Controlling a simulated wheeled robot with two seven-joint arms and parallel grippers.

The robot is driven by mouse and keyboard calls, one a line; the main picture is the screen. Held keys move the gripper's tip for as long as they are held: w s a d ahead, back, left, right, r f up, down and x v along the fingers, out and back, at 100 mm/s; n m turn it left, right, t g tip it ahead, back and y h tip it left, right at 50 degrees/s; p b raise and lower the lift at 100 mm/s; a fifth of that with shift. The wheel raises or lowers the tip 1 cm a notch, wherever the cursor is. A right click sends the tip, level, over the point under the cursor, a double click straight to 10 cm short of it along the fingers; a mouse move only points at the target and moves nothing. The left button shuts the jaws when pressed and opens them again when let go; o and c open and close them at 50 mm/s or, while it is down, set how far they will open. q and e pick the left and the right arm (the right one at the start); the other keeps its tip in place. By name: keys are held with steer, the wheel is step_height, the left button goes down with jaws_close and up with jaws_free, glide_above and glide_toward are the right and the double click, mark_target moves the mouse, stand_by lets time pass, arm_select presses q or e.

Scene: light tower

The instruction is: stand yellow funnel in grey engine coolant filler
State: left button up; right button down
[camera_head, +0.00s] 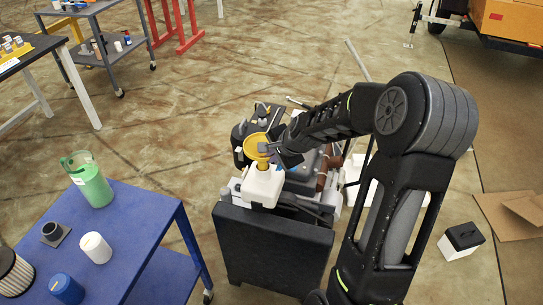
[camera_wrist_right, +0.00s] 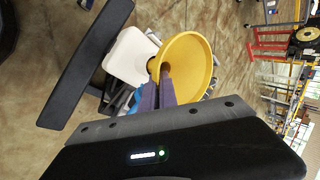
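The yellow funnel (camera_head: 252,148) is wide end up over a white tank (camera_head: 263,187) at the front of the engine unit. Its spout points down at the tank's top; I cannot tell whether the tip is inside an opening. In the right wrist view the funnel (camera_wrist_right: 200,50) stands beside the white tank top (camera_wrist_right: 128,57). My right gripper (camera_head: 268,149) is at the funnel's right side. Its fingers (camera_wrist_right: 166,84) look closed on the funnel wall, one in front of the other. The grey filler is hidden, and my left gripper is out of view.
A blue table (camera_head: 140,215) at the lower left holds a green jug (camera_head: 92,184), a white canister (camera_head: 95,248), a blue one (camera_head: 66,289) and a filter. A black panel (camera_head: 272,248) fronts the engine unit. A small black-and-white box (camera_head: 461,241) lies on the floor at right.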

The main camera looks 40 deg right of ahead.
steer(key=shift+f+b, duration=0.65)
steer(key=shift+f, duration=0.3)
steer(key=c, duration=1.6)
jaws_free()
steer(key=v, duration=0.8)
steer(key=shift+f, duration=0.1)
